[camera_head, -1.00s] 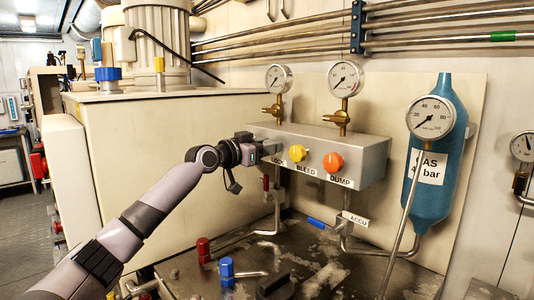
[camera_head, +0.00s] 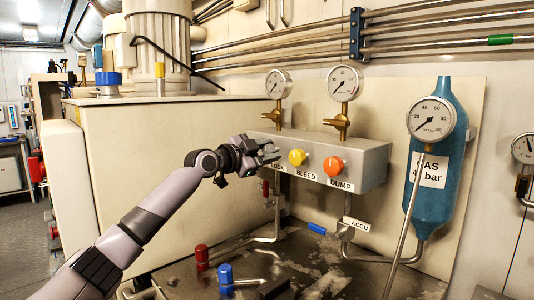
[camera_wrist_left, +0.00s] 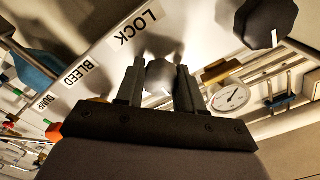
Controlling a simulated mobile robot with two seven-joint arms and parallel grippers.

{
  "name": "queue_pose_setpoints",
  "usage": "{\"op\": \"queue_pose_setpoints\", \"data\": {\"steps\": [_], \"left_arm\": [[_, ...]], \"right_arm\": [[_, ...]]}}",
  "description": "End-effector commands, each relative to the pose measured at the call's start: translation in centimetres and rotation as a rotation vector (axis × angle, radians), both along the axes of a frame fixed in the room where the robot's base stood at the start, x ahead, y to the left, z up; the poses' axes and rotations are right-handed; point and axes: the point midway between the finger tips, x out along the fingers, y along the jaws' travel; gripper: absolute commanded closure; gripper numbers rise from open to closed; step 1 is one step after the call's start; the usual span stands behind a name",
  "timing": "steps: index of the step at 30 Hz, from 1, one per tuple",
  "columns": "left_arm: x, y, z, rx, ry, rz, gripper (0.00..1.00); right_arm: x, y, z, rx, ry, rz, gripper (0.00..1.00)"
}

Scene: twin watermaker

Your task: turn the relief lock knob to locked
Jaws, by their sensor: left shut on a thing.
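The relief lock knob is a small grey faceted knob (camera_wrist_left: 160,75) with a pale pointer line, in the left wrist view. It sits between the two fingers of my left gripper (camera_wrist_left: 158,88), which is shut on it. The LOCK label (camera_wrist_left: 138,28) lies beside the knob, and the pointer line is on the side away from this label. In the head view my left gripper (camera_head: 270,152) is at the left end of the grey valve box (camera_head: 365,163) and hides most of the knob. My right gripper is not in view.
The yellow BLEED knob (camera_head: 297,157) and orange DUMP knob (camera_head: 333,165) are just right of the gripper. Gauges (camera_head: 278,84) stand above the box. A blue gas bottle (camera_head: 432,200) is at the right. Red (camera_head: 202,256) and blue (camera_head: 225,275) fittings stand below.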

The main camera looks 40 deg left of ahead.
Motion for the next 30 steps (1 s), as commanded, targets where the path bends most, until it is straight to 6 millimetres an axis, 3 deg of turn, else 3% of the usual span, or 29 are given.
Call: {"op": "queue_pose_setpoints", "data": {"steps": [16, 17, 19, 30], "left_arm": [[-0.11, 0.01, 0.6, 0.028, -0.016, 0.001, 0.93], [-0.11, 0.0, 0.59, 0.028, -0.016, 0.001, 0.6], [-0.1, 0.0, 0.57, 0.028, -0.016, 0.001, 0.37], [-0.3, 0.04, 0.06, 0.026, -0.006, 0.001, 0.37]], "right_arm": [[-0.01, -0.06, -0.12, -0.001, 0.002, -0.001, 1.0], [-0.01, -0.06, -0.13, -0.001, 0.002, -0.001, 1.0], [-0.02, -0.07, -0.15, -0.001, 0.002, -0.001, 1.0], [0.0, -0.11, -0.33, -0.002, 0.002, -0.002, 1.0]]}}
